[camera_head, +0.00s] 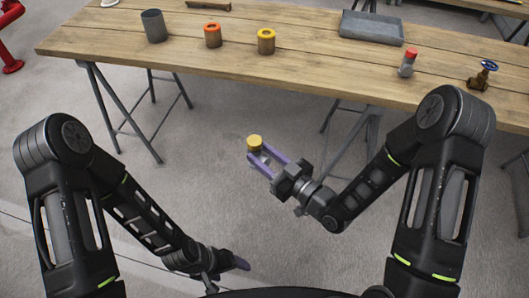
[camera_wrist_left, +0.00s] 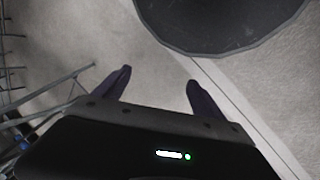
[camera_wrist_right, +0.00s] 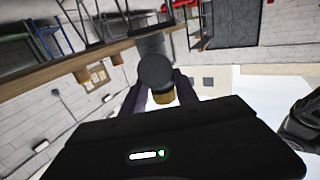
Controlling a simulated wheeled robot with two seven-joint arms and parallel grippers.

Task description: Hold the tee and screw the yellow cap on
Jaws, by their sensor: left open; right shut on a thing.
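My right gripper (camera_head: 266,162) is shut on the grey tee (camera_head: 257,157) and holds it in the air in front of the table. The yellow cap (camera_head: 254,141) sits at the top of the tee; I cannot tell how far it is screwed on. In the right wrist view a grey round end of the tee (camera_wrist_right: 155,70) shows between the fingers, with the yellow cap (camera_wrist_right: 164,96) beside it. My left gripper (camera_head: 240,264) is low and near my body, apart from the tee. In the left wrist view its fingers (camera_wrist_left: 157,90) are spread and empty.
The wooden table (camera_head: 330,65) carries a grey cup (camera_head: 153,26), an orange-rimmed pot (camera_head: 212,36), a yellow-rimmed pot (camera_head: 266,42), a grey tray (camera_head: 371,29), a red-topped fitting (camera_head: 408,63) and a blue-handled valve (camera_head: 483,76). The floor between my arms is clear.

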